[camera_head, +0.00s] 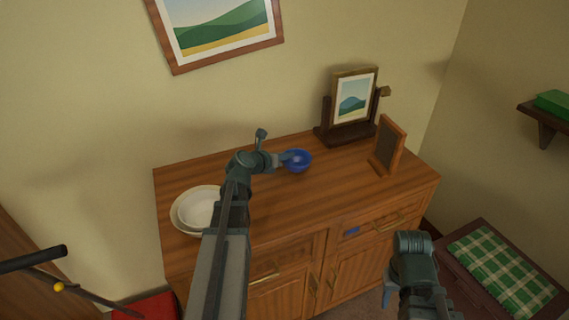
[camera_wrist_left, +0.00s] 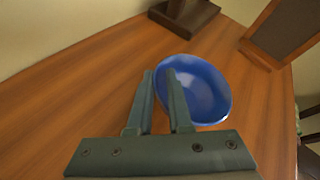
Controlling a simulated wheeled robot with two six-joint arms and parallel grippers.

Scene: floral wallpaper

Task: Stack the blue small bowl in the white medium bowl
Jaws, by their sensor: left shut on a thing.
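The blue small bowl (camera_head: 299,162) stands upright at the back middle of the wooden cabinet top. It also shows in the left wrist view (camera_wrist_left: 205,92). My left gripper (camera_head: 284,158) reaches it from the left and is shut on its near rim, with one finger inside and one outside in the wrist view (camera_wrist_left: 160,76). I cannot tell whether the bowl is lifted. The white medium bowl (camera_head: 199,208) sits at the cabinet's left end, in a wider pale dish (camera_head: 177,221); my left arm hides part of their right side. My right gripper (camera_head: 388,291) hangs low before the cabinet, its jaws unclear.
A dark stand with a framed picture (camera_head: 352,98) and a smaller wooden frame (camera_head: 388,146) stand at the back right of the cabinet top (camera_head: 330,190). A small blue thing (camera_head: 352,231) is on the drawer front. The wood between the two bowls is clear.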

